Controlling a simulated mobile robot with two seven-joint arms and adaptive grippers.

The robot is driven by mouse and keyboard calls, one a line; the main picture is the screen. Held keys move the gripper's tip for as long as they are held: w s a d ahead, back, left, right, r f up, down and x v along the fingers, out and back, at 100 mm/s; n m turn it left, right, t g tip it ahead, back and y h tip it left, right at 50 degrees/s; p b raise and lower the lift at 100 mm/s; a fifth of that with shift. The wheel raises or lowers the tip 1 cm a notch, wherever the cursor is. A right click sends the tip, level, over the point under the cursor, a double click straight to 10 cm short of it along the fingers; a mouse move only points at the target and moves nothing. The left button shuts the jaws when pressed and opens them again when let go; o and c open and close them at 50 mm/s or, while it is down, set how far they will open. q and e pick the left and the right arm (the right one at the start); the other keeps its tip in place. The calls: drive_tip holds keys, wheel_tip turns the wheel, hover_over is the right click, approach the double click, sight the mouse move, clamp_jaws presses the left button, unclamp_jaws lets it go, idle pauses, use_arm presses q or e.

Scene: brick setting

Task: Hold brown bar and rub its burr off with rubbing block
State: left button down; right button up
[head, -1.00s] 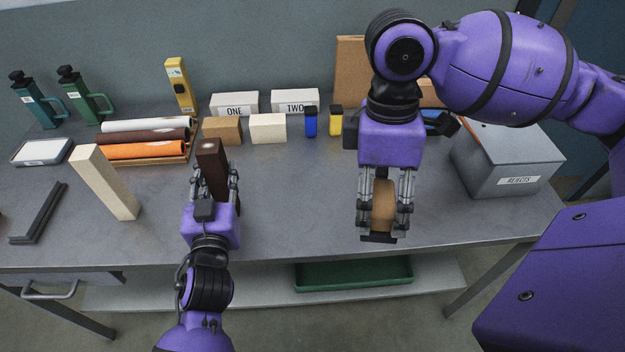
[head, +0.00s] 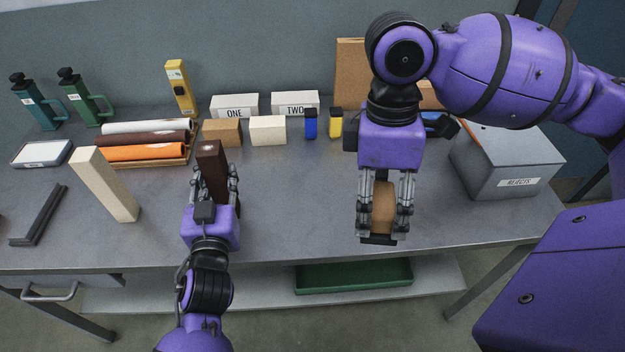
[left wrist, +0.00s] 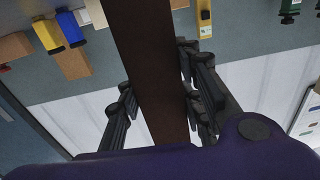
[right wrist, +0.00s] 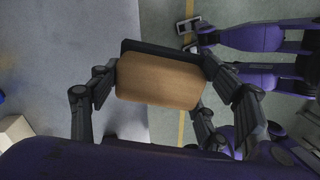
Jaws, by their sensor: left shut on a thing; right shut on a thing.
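The dark brown bar (head: 211,170) stands upright in my left gripper (head: 211,184), which is shut on its lower part. Small pale specks show on its top end; I cannot tell whether they are the burr. In the left wrist view the bar (left wrist: 152,70) runs between the fingers. My right gripper (head: 384,215) is shut on the rubbing block (head: 382,208), a tan block with a black face. The block also shows between the fingers in the right wrist view (right wrist: 158,82). It is held to the right of the bar, well apart from it, near the table's front edge.
A cream bar (head: 104,184) stands on the grey table (head: 290,200) left of my left gripper. Tan (head: 222,131) and cream (head: 268,130) blocks stand behind. A grey REJECTS box (head: 508,165) is at the right. The table between my grippers is clear.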

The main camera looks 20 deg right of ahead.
drive_tip(key=shift+r, duration=0.1)
idle(0.4)
drive_tip(key=shift+w+a+r, duration=0.1)
drive_tip(key=shift+w+r, duration=0.1)
drive_tip(key=w+a+r+n+t, duration=0.1)
drive_tip(key=w+a+r, duration=0.8)
drive_tip(key=a, duration=0.3)
drive_tip(key=w+a+r+n, duration=0.1)
drive_tip(key=w+a+r, duration=0.8)
drive_tip(key=a, duration=0.4)
drive_tip(key=w+f+m+t, duration=0.1)
drive_tip(key=w+f+m, duration=0.1)
drive_tip(key=w+f, duration=0.2)
drive_tip(key=shift+w+a+f, duration=0.15)
drive_tip(key=shift+w+f, duration=0.1)
drive_tip(key=shift+f, duration=0.75)
